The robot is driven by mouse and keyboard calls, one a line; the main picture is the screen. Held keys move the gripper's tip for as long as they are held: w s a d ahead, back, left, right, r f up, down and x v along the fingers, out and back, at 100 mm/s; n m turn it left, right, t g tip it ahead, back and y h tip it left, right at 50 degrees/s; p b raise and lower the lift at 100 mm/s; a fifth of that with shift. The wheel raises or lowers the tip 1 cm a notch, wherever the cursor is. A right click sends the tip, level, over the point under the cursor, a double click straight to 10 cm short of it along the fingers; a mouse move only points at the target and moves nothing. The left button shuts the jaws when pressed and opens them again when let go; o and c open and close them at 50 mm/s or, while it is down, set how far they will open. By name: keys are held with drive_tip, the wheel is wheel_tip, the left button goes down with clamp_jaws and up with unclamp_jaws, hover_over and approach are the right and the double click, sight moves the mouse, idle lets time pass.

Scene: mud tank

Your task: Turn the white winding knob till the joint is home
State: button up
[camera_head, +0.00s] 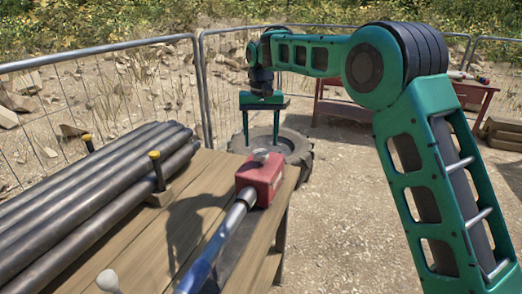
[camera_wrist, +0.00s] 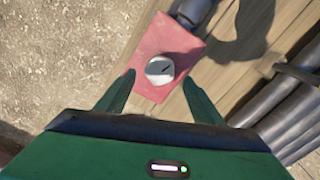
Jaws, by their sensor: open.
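The winding knob (camera_head: 261,156) is a small whitish-grey disc on top of a red box (camera_head: 262,182) at the table's far right corner. In the wrist view the knob (camera_wrist: 160,70) shows a dark mark on its face, and the red box (camera_wrist: 150,92) lies under it. A pipe-like shaft (camera_head: 228,219) runs from the box toward the front. My gripper (camera_head: 262,138) hangs above and beyond the box, fingers pointing down. In the wrist view my gripper (camera_wrist: 158,88) is open, its two green fingers apart on either side of the knob's line, holding nothing.
The wooden table (camera_head: 195,200) carries a stack of dark pipes (camera_head: 95,175) on the left, held by yellow-topped posts (camera_head: 155,170). A tyre (camera_head: 290,146) lies on the ground behind. A red bench (camera_head: 345,105) and metal fence (camera_head: 203,85) stand further back.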

sight(261, 151)
drive_tip(key=shift+f, duration=2.15)
drive_tip(key=c, duration=1)
